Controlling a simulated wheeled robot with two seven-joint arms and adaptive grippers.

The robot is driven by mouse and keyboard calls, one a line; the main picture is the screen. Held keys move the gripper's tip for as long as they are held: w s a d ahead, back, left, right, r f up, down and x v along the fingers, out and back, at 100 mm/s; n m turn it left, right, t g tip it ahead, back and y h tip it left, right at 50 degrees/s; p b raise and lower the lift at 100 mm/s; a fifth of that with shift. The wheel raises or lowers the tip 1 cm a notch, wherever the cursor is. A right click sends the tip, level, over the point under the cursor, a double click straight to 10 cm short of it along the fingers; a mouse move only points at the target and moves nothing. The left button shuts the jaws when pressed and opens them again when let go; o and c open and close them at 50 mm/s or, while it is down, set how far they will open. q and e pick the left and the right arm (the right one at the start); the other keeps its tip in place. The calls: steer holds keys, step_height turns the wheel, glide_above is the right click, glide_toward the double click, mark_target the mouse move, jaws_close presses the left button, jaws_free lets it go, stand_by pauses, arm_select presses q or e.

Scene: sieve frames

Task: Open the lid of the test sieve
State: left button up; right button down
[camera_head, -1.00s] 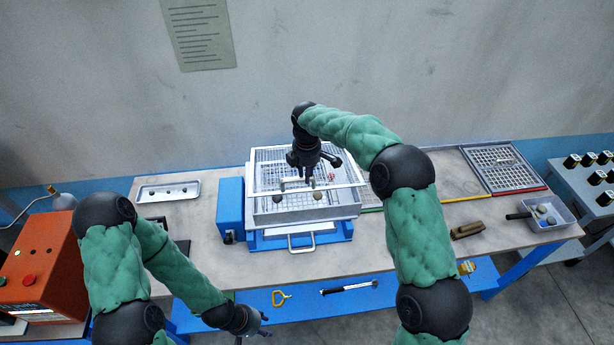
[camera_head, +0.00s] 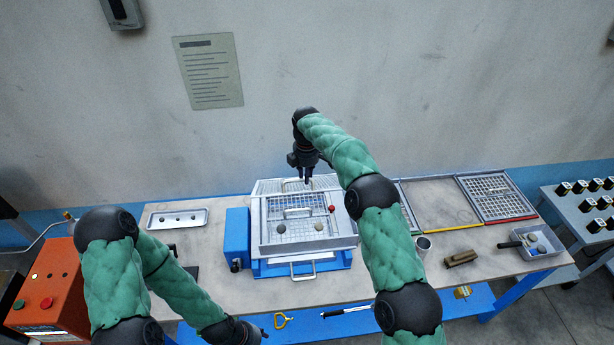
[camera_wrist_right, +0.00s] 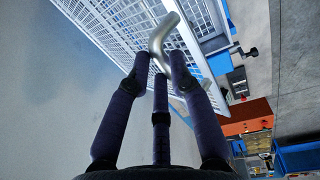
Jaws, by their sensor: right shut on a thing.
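The test sieve (camera_head: 343,243) is a silvery frame on a blue machine in the middle of the bench. Its mesh lid (camera_head: 268,187) stands raised at the back edge, exposing the inside. My right gripper (camera_head: 309,182) is at the raised lid, shut on the lid's bent metal handle (camera_wrist_right: 158,38), which shows between the fingers in the right wrist view.
A pale tray (camera_head: 200,214) lies at the back left, and an orange box (camera_head: 62,290) stands at far left. A wall is behind.

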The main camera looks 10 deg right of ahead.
steer(key=shift+w+a+f, duration=0.1)
steer(key=shift+f, duration=0.15)
steer(key=c, duration=1.2)
jaws_free()
steer(key=shift+o, duration=0.5)
steer(key=shift+w+f, duration=0.1)
steer(key=shift+w, duration=0.35)
steer(key=shift+s+r, duration=0.2)
steer(key=shift+w+r, duration=0.1)
steer(key=shift+r, duration=0.2)
step_height(320, 180, up, 11)
steer(key=s, duration=0.1)
steer(key=shift+r, duration=0.15)
